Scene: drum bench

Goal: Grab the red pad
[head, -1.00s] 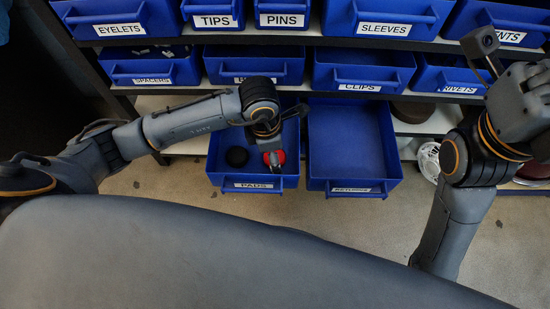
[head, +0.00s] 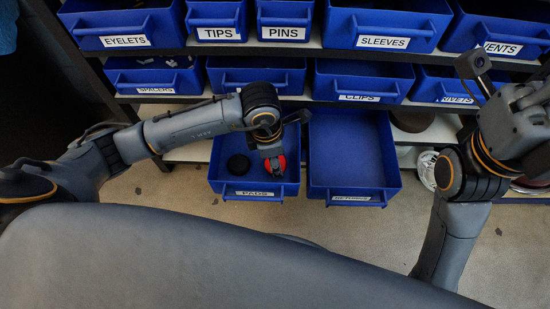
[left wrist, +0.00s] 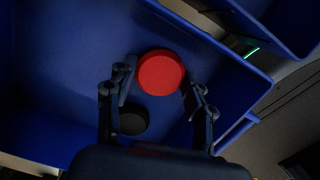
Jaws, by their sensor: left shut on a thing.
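The red pad (head: 268,166) is a short round disc at the right side of the blue bin labelled PADS (head: 228,182). My left gripper (head: 274,164) reaches down into this bin and is shut on the pad. In the left wrist view the red pad (left wrist: 160,73) sits between the two fingers of the left gripper (left wrist: 156,88). A black round pad (head: 238,164) lies in the same bin to the left; it shows below the red pad in the left wrist view (left wrist: 133,120). My right gripper (head: 530,100) is at the right edge, its fingers unclear.
An open, empty blue bin (head: 348,150) stands right beside the PADS bin. Shelves above hold several labelled blue bins, such as CLIPS (head: 362,82) and SLEEVES (head: 385,25). A white round object (head: 427,170) is at the lower right. The floor in front is clear.

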